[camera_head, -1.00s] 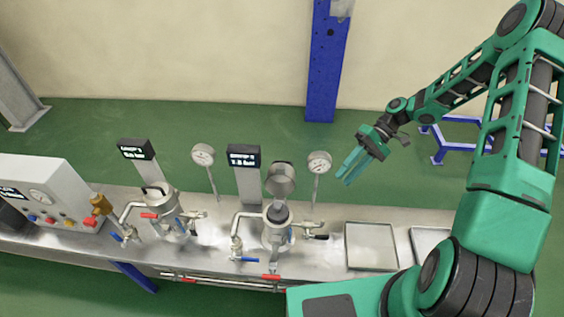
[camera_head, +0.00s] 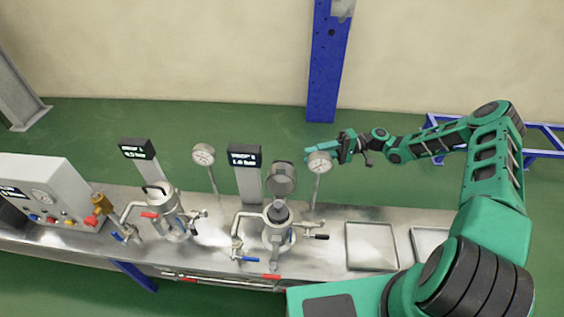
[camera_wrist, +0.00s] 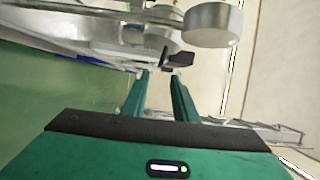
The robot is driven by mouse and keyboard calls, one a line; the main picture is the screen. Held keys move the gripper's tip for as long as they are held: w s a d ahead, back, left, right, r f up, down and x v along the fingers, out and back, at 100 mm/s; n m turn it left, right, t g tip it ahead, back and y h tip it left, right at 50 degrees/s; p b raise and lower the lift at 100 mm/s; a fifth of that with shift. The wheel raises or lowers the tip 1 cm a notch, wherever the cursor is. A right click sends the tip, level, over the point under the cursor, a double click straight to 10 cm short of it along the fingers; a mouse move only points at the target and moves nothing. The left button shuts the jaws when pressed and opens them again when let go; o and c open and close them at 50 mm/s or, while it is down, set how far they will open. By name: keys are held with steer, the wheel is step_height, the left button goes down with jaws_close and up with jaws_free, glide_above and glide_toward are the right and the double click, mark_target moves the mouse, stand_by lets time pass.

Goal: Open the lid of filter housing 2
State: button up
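Filter housing 2 (camera_head: 277,240) is the right-hand metal vessel on the bench in the head view. Its round grey lid (camera_head: 281,180) stands tilted up behind the mouth, and a dark round part shows at the mouth. My gripper (camera_head: 308,150) is behind and above the housing, right of the lid, its fingers pointing left and partly behind the right gauge. In the wrist view the two teal fingers (camera_wrist: 159,78) stand apart with nothing between them. A dark block (camera_wrist: 178,60) shows just beyond their tips; I cannot tell what it is.
The right pressure gauge (camera_head: 319,163) is close to my gripper; a large grey cylinder near the fingers in the wrist view (camera_wrist: 212,24) looks like it. A display post (camera_head: 244,175) stands left of the lid. Housing 1 (camera_head: 167,215) is further left. A shallow tray (camera_head: 371,267) lies right.

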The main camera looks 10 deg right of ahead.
steer(key=a, duration=0.3)
steer(key=s+a, duration=0.1)
steer(key=a, duration=0.2)
steer(key=s+a, duration=0.1)
steer(key=a, duration=0.3)
steer(key=shift+f, duration=0.1)
jaws_close()
steer(key=shift+f, duration=0.15)
stand_by(1.0)
